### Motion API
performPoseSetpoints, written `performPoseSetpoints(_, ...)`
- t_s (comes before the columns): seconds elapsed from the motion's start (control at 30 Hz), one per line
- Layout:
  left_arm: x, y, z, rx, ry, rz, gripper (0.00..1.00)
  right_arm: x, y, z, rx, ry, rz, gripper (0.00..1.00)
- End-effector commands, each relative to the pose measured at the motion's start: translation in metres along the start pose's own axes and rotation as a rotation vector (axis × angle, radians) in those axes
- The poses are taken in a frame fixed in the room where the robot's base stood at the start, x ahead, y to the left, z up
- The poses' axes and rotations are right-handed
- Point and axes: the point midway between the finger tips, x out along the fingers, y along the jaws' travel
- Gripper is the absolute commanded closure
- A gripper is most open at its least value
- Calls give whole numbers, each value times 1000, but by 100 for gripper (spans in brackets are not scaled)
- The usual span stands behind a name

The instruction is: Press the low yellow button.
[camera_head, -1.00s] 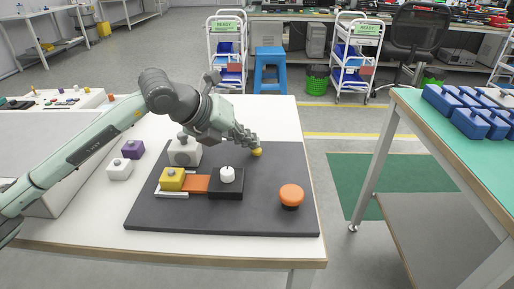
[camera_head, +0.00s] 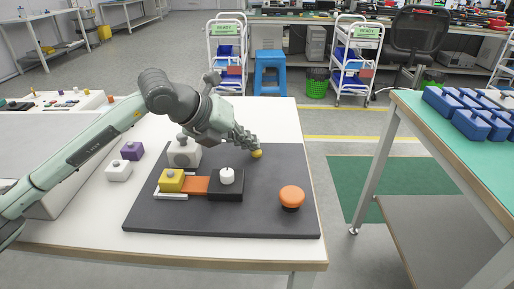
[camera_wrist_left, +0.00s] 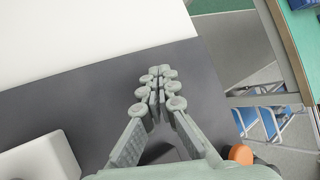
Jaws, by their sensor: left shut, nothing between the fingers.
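A small yellow domed button (camera_head: 257,154) sits low on the dark grey board (camera_head: 265,215), near its far edge in the head view. My left gripper (camera_head: 253,143) is shut and empty, its fingertips right at the button. I cannot tell whether they touch it or stop just above. In the left wrist view the shut fingers (camera_wrist_left: 160,76) point over the dark board, and the yellow button does not show there. My right gripper is not in view.
On the board stand an orange mushroom button (camera_head: 291,196), a black block with a white knob (camera_head: 227,184), a yellow block (camera_head: 171,181) and a grey-white block (camera_head: 184,154). Purple (camera_head: 132,150) and white (camera_head: 118,171) blocks stand left. The board's front middle is clear.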

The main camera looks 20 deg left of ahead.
Motion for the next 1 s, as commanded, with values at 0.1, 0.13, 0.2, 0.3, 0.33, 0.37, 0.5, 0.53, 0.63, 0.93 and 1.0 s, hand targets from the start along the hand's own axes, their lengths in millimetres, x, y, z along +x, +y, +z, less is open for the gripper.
performPoseSetpoints(0.1,-5,-4,2,0,6,0,100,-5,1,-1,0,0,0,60)
performPoseSetpoints(0.13,-7,-6,4,0,5,0,100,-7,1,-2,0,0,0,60)
performPoseSetpoints(0.2,-12,-10,8,0,3,0,100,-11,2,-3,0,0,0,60)
performPoseSetpoints(0.3,-20,-15,14,0,2,0,100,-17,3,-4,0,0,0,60)
performPoseSetpoints(0.33,-22,-16,15,0,1,0,100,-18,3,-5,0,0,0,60)
performPoseSetpoints(0.37,-24,-18,17,0,1,-1,100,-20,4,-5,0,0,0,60)
performPoseSetpoints(0.5,-34,-26,25,1,-1,-2,100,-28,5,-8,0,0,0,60)
performPoseSetpoints(0.53,-36,-27,26,1,-1,-2,100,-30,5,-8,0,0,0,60)
performPoseSetpoints(0.63,-41,-30,30,0,0,-1,100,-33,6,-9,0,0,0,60)
performPoseSetpoints(0.93,-42,-31,30,0,-1,-1,100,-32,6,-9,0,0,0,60)
performPoseSetpoints(1.0,-42,-31,30,0,-1,-1,100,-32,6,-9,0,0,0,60)
